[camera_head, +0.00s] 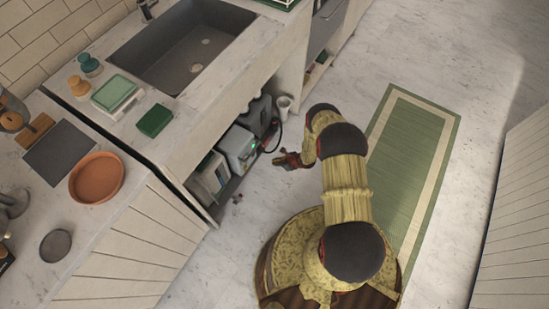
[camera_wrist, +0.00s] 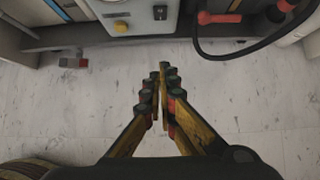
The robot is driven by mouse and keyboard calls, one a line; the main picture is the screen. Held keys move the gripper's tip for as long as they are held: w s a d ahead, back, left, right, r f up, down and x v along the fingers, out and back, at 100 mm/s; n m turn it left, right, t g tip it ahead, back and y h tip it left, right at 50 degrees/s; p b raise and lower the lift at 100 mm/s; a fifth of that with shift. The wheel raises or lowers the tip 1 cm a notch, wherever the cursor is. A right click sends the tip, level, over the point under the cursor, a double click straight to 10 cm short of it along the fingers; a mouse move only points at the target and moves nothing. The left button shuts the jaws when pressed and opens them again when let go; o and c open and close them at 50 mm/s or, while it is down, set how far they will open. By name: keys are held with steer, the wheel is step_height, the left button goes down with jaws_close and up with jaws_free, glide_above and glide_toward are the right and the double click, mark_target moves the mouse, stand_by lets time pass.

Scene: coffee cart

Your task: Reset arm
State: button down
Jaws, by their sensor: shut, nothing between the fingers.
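My gripper (camera_head: 283,160) is at the end of my bent yellow arm, over the floor in front of the open space under the sink counter. In the wrist view my gripper (camera_wrist: 162,75) has its two fingers together at the tips, with nothing between them. It points toward the lower edge of the open cabinet and touches nothing that I can see.
A green rug (camera_head: 408,150) lies at right. The floor (camera_wrist: 270,105) beneath the gripper is clear.

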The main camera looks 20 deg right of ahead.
steer(key=s+a+r+n+g+y, duration=0.3)
steer(key=s+a+r+n, duration=0.3)
steer(key=s+a, duration=0.25)
steer(key=s+r+n+g, duration=0.15)
steer(key=r+n, duration=0.25)
steer(key=r, duration=0.9)
steer(key=s+r+n+g+h, duration=0.15)
steer(key=r+n, duration=0.35)
steer(key=r, duration=0.7)
steer(key=s+r+n+g, duration=0.15)
steer(key=r+n, duration=0.25)
steer(key=r, duration=0.9)
steer(key=s+r+n+t+h, duration=0.2)
steer(key=s+r, duration=0.3)
steer(key=r, duration=0.8)
steer(key=s+d+r+n+t+h+p, duration=0.1)
steer(key=s+r+n, duration=0.3)
steer(key=r, duration=1)
steer(key=s+r+n+t+h, duration=0.3)
steer(key=s+r, duration=0.4)
steer(key=r, duration=0.6)
steer(key=shift+s+d+r+n+t, duration=0.25)
steer(key=shift+n+t, duration=0.15)
steer(key=shift+t, duration=0.15)
